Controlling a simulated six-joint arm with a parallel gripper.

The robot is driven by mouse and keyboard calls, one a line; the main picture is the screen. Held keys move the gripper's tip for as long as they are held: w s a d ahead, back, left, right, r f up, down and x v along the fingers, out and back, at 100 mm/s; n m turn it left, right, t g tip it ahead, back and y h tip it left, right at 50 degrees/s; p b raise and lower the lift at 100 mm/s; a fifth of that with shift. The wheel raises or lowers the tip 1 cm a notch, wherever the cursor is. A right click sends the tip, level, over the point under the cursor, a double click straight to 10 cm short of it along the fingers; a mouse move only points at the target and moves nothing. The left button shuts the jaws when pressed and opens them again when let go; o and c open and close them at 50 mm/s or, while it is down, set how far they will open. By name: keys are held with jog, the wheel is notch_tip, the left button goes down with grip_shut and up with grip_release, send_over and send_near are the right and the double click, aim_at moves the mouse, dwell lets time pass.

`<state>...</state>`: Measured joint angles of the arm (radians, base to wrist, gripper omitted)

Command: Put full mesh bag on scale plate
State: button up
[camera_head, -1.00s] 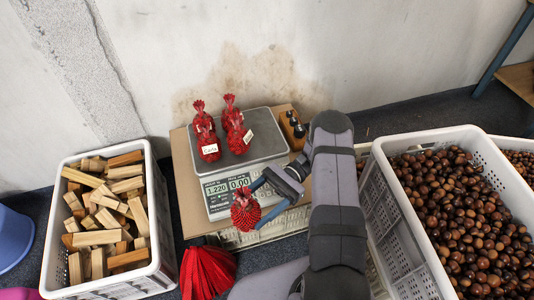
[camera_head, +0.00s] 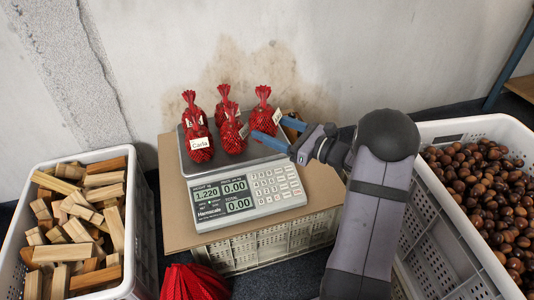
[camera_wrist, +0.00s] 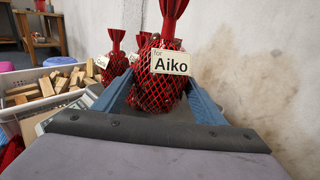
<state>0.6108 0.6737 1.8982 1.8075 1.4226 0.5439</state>
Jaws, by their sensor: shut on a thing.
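A red mesh bag (camera_head: 264,119) is between the blue fingers of my gripper (camera_head: 265,126), over the right side of the scale plate (camera_head: 228,167). In the wrist view this bag (camera_wrist: 155,95) is upright, with a tag reading "for Aiko". My gripper is shut on it. Whether its base touches the plate is hard to tell. Other full red bags stand on the plate: one tagged "Carla" (camera_head: 200,150) at front left, one in the middle (camera_head: 231,140), and one behind (camera_head: 222,106). The scale display (camera_head: 222,196) reads 1.220.
The scale stands on a board (camera_head: 172,200) over a white crate. A crate of wood blocks (camera_head: 146,262) is at left and a crate of chestnuts (camera_head: 425,230) at right. Red empty netting (camera_head: 193,283) lies at front. A wall (camera_head: 320,60) is close behind.

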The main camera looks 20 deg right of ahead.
aim_at(273, 109)
jog(key=shift+m+t+h, duration=0.5)
jog(key=shift+h, duration=0.2)
jog(key=w+r+b, duration=0.1)
jog(key=w+d+r+b, duration=0.1)
jog(key=w+r+b, duration=0.1)
jog(key=w, duration=0.1)
jog(key=shift+d+r, duration=0.2)
jog(key=shift+d, duration=0.15)
jog(key=shift+w+d+f+b, duration=0.1)
jog(key=shift+f+b, duration=1.45)
jog(key=shift+f, duration=0.8)
jog(key=shift+w+d+f+b, duration=0.1)
jog(key=shift+f+b, duration=1.4)
jog(key=shift+f, duration=0.8)
jog(key=shift+f, duration=0.15)
jog(key=o, duration=1.2)
jog(key=shift+o, duration=0.2)
jog(key=shift+s+d+r+p, duration=0.25)
jog(key=shift+s+d+p, duration=0.05)
jog(key=shift+s+p, duration=0.1)
jog(key=shift+p+v, duration=1.45)
jog(key=shift+v, duration=1.8)
jog(key=shift+a+f, duration=0.1)
